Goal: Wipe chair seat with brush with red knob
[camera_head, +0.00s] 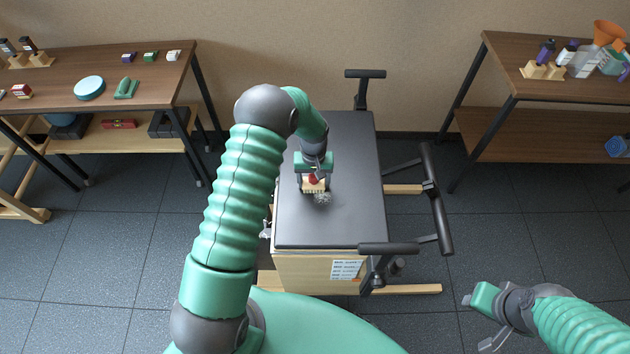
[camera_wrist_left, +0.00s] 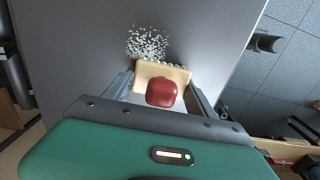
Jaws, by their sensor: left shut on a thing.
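The chair seat (camera_head: 345,225) is a dark grey padded top on a pale wooden box, in the middle of the head view; it fills much of the left wrist view (camera_wrist_left: 75,65). The brush has a pale wooden body and a red knob (camera_head: 314,179); the knob shows large in the left wrist view (camera_wrist_left: 161,92). My left gripper (camera_head: 314,183) is shut on the brush and holds it at the seat. A patch of white crumbs (camera_head: 322,198) lies on the seat right beside the brush, also in the wrist view (camera_wrist_left: 147,43).
Black padded bars (camera_head: 437,215) stick out at the seat's right side. A wooden table (camera_head: 150,65) with small items stands at left, another (camera_head: 500,60) with bottles and an orange funnel at right. Most of the seat is bare.

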